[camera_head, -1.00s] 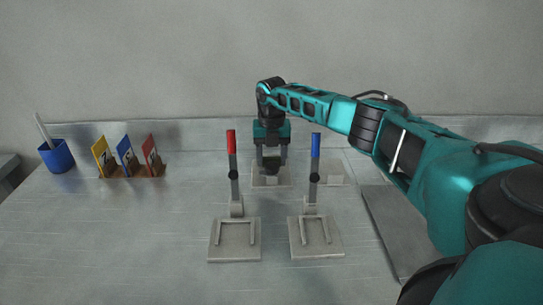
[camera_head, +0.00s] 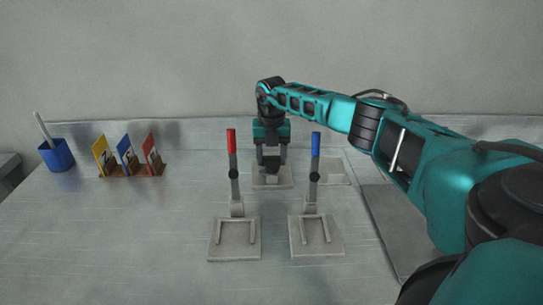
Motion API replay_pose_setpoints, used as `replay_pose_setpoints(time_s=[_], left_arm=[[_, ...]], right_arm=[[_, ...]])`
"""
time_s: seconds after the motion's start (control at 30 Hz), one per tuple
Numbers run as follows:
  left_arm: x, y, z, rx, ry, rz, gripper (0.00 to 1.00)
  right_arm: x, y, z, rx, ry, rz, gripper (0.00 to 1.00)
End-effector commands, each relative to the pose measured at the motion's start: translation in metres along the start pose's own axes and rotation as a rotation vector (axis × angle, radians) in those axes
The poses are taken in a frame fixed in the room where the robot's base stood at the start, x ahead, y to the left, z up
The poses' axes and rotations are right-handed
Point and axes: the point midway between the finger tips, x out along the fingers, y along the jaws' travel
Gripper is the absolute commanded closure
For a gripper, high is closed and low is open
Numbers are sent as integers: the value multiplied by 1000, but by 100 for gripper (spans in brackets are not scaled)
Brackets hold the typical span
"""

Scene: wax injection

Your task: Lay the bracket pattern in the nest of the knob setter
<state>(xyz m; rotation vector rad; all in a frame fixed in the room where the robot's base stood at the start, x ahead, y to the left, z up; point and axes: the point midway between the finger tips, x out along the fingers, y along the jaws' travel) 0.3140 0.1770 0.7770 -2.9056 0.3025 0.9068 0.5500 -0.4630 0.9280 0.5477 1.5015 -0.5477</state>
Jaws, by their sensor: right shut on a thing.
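My right gripper (camera_head: 271,167) points down over a pale plate (camera_head: 284,183) at the back of the table. It is shut on a small dark piece, which I take for the bracket pattern; the fingers mostly hide it and its shape is unclear. Two upright lever devices stand in front, one with a red handle (camera_head: 231,141) and one with a blue handle (camera_head: 316,145). Each has a pale base plate with raised U-shaped ribs, at left (camera_head: 234,252) and right (camera_head: 318,250). I cannot tell which device is the knob setter. My left gripper is not in view.
A blue cup (camera_head: 57,157) with a pale stick stands at the far left. Beside it are yellow, blue and red cards (camera_head: 126,152) in a brown stand. A pale square plate (camera_head: 335,174) lies right of my right gripper.

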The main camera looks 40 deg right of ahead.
Motion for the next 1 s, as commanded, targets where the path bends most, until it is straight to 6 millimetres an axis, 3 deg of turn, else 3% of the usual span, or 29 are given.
replay_pose_setpoints(time_s=[1.0], left_arm=[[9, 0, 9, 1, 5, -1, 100]], right_arm=[[21, 0, 0, 0, 0, 0, 72]])
